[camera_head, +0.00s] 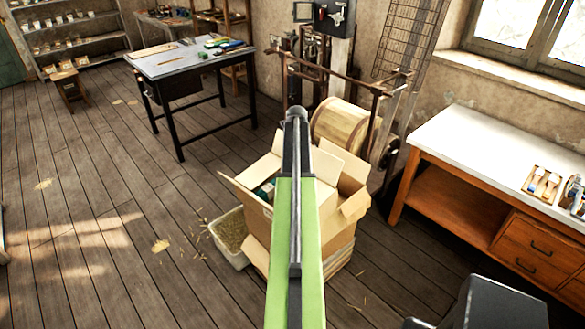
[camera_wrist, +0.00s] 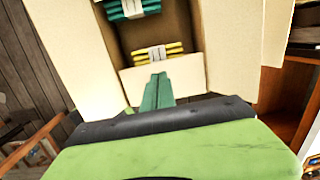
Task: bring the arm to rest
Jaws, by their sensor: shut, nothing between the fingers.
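My arm (camera_head: 297,230), lime green with a dark upper end, reaches up the middle of the head view, in front of a cardboard box. My gripper is hidden in that view. In the wrist view my gripper (camera_wrist: 158,80) appears as narrow dark green fingers, shut and empty, pointing at the box. The open cardboard box (camera_head: 345,250) has its flaps spread, and it fills much of the wrist view (camera_wrist: 80,60). Inside it are a teal bundle (camera_wrist: 130,10) and a yellow-green bundle (camera_wrist: 155,52). Whether the fingers touch the box is unclear.
A white-topped workbench (camera_head: 480,150) with orange-brown drawers stands to the right. A dark table (camera_head: 185,60) with tools stands at the back left. A wooden drum (camera_head: 340,125) in a metal frame is behind the box. A pale bin (camera_head: 230,240) sits beside it.

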